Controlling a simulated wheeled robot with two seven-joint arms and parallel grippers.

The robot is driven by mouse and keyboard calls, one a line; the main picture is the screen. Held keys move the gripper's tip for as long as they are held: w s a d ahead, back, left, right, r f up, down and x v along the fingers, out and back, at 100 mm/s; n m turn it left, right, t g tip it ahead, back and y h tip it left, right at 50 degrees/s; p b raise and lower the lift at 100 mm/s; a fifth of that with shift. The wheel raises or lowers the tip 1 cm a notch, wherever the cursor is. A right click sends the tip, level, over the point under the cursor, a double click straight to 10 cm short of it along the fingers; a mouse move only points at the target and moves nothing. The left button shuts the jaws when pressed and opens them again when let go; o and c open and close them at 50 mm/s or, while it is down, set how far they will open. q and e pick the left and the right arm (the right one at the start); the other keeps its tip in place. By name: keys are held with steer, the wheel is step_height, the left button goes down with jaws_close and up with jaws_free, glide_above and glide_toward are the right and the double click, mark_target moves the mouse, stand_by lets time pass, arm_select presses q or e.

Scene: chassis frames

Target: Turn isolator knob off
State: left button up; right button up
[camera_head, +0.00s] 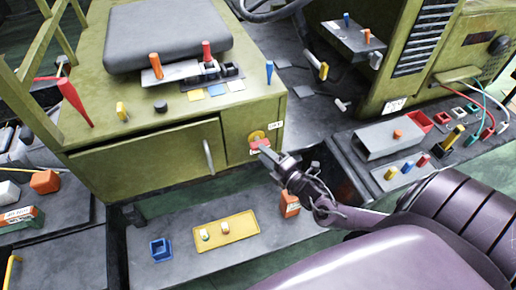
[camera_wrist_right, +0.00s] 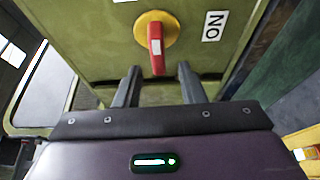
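The isolator knob is a yellow disc (camera_wrist_right: 176,36) with a red handle (camera_wrist_right: 156,48), on the green cabinet's front near its right edge. The handle points straight down in the right wrist view. The yellow disc also shows in the head view (camera_head: 256,135). A white ON label (camera_wrist_right: 214,26) is right of the knob. My right gripper (camera_wrist_right: 159,69) is open, its fingers pointing at the knob. In the right wrist view the handle's lower end appears between the fingertips, with gaps on both sides; depth is unclear. In the head view the gripper (camera_head: 265,150) partly hides the handle. My left gripper is out of view.
The cabinet door has a grey vertical handle (camera_head: 208,157) left of the knob. A grey seat (camera_head: 165,35) and levers are above. Below is a step with a yellow tray (camera_head: 240,231) and a blue block (camera_head: 160,250). A grey console (camera_head: 400,138) stands to the right.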

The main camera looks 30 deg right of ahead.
steer(key=shift+s+d, duration=0.15)
steer(key=shift+s, duration=0.6)
steer(key=shift+s+d, duration=0.1)
steer(key=shift+s, duration=0.65)
steer(key=s+a+m+g+h, duration=0.3)
steer(key=a+m+g, duration=0.5)
steer(key=a+m, duration=0.4)
steer(key=s+a+r+m+g, duration=0.1)
steer(key=s+r+m+g, duration=0.5)
steer(key=s, duration=0.5)
step_height(320, 180, down, 29)
steer(key=s+g+b, duration=0.1)
steer(key=s+g, duration=0.1)
steer(key=s+d+f+b, duration=0.1)
steer(key=s+d+f, duration=0.2)
steer(key=s+f, duration=1.6)
steer(key=shift+s+d+f+g, duration=0.15)
steer(key=shift+s+f+g, duration=0.15)
steer(key=shift+f+g, duration=0.15)
